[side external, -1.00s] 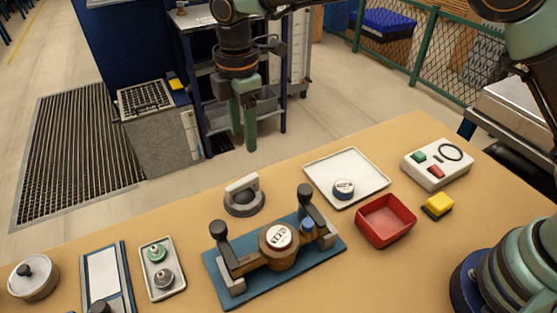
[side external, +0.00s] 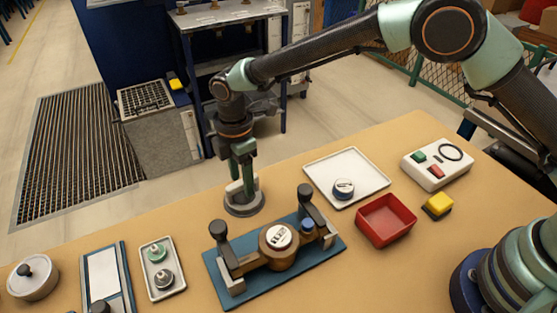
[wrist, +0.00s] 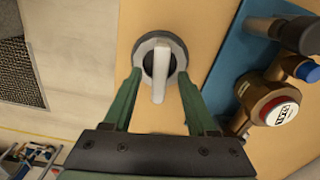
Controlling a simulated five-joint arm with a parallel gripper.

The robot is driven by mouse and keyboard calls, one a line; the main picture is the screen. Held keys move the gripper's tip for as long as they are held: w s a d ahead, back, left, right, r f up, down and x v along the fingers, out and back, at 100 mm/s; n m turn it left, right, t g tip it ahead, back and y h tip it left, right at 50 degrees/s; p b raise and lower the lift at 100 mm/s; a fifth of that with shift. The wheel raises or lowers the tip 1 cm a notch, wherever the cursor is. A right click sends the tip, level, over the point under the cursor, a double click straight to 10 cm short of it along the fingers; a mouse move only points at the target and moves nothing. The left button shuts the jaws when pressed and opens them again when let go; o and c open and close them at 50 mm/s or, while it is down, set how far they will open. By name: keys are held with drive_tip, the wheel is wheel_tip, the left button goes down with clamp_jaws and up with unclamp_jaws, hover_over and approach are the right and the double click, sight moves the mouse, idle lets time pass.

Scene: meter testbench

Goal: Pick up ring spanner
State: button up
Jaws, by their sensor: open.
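The ring spanner (side external: 242,208) looks like a dark grey ring with a pale upright bar handle, standing on the bench left of the meter fixture. My gripper (side external: 242,182) is over it, pointing down, with its green fingers around the handle. In the wrist view the spanner's ring (wrist: 143,50) lies just beyond the fingertips, and its pale handle (wrist: 160,82) shows between the two spread fingers of my gripper (wrist: 160,76). A gap shows on each side of the handle. The fingers partly hide the handle in the side view.
A brown meter with a white dial sits in a clamp fixture on a blue plate (side external: 222,287), close to the right. A white tray (side external: 370,178), red bin (side external: 388,237) and button box (side external: 437,165) lie further right. A small tray (side external: 153,288) is at left.

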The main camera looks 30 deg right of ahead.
drive_tip(key=shift+f, duration=0.7)
clamp_jaws()
drive_tip(key=shift+r, duration=0.1)
idle(0.8)
